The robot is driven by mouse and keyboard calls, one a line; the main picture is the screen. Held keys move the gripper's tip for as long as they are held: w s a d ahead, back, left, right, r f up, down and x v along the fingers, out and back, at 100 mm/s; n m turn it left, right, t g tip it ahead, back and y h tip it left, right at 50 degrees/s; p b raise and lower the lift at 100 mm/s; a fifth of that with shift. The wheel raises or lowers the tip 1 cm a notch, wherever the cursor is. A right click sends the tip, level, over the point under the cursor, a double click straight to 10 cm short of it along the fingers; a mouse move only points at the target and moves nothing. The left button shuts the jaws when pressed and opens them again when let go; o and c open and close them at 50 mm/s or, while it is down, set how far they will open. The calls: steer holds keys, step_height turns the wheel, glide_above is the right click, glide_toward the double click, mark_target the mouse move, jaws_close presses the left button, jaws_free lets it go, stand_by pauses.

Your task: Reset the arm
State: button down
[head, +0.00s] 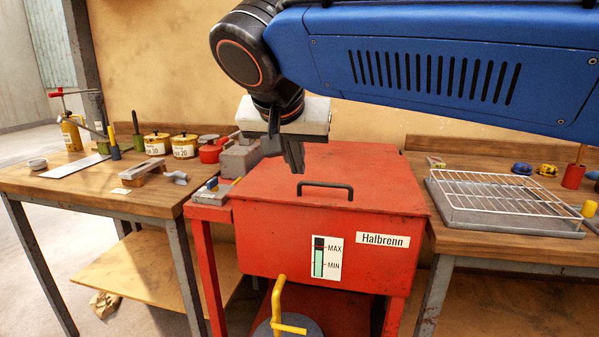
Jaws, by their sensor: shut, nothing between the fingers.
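My gripper (293,165) hangs below the dark wrist of my blue arm, pointing down. Its fingers are shut and empty. In the picture they appear in front of the closed lid of the red box (390,190), behind and left of the lid's black handle (325,185). I cannot tell how far above the lid the fingertips are. My arm reaches in from the upper right and hides part of the wall.
A left bench (60,183) carries yellow cans (157,143), a red pot (210,152) and small tools. A right bench (490,243) holds a tray with a white wire rack (500,190). A yellow lever (281,300) stands before the red box.

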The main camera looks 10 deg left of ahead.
steer(key=s+d+f+g, duration=0.1)
steer(key=d+f, duration=0.3)
steer(key=d, duration=0.5)
steer(key=d+f+g, duration=0.1)
steer(key=d+f, duration=0.3)
steer(key=d, duration=0.4)
steer(key=s+d+f+g, duration=0.1)
steer(key=d+f, duration=0.3)
steer(key=d, duration=0.5)
steer(key=s+d+f, duration=0.6)
steer(key=f, duration=0.2)
steer(key=s+d+f, duration=0.6)
steer(key=d+f, duration=0.1)
steer(key=f, duration=0.2)
steer(key=shift+s+d+f, duration=0.2)
steer(key=shift+s+d, duration=0.05)
steer(key=shift+d, duration=0.05)
